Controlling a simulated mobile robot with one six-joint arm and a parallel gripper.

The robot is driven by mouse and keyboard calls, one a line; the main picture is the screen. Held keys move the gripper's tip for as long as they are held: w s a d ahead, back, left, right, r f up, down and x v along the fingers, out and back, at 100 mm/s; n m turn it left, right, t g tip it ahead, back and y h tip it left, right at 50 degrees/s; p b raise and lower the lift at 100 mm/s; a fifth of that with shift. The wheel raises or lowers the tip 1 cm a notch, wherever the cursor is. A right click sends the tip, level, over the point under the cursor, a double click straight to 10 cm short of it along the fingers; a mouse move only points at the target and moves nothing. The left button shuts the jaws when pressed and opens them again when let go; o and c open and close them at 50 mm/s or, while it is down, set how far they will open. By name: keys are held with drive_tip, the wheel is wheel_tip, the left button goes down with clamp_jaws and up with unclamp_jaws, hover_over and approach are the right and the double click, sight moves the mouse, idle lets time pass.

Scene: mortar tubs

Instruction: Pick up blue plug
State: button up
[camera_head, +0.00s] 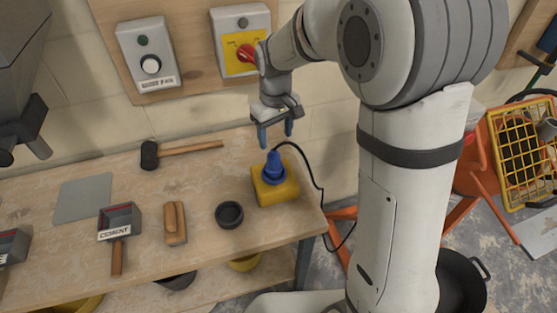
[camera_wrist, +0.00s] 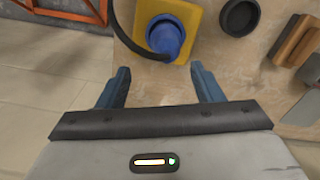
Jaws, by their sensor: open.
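The blue plug (camera_head: 273,167) stands upright in a yellow block (camera_head: 274,190) near the right end of the workbench. A black cable runs from the plug and hangs over the bench's right edge. In the wrist view the plug (camera_wrist: 166,38) and yellow block (camera_wrist: 200,10) are at the top, ahead of the fingers. My gripper (camera_head: 275,136) is open, with its two blue fingers pointing down. It is above and a little behind the plug, not touching it. In the wrist view nothing lies between the fingers of my gripper (camera_wrist: 160,85).
A small black cup (camera_head: 229,214) stands left of the yellow block. A wooden float (camera_head: 174,223), a cement scoop (camera_head: 120,222) and a mallet (camera_head: 175,152) lie farther left. Two wall switch boxes, one with a red knob (camera_head: 246,52), are behind my gripper.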

sight(273, 150)
drive_tip(key=f, duration=0.4)
drive_tip(key=f+p, duration=0.1)
drive_tip(key=f, duration=0.1)
drive_tip(key=shift+s+a+f, duration=0.3)
drive_tip(key=shift+s+f, duration=0.05)
drive_tip(key=c, duration=1.1)
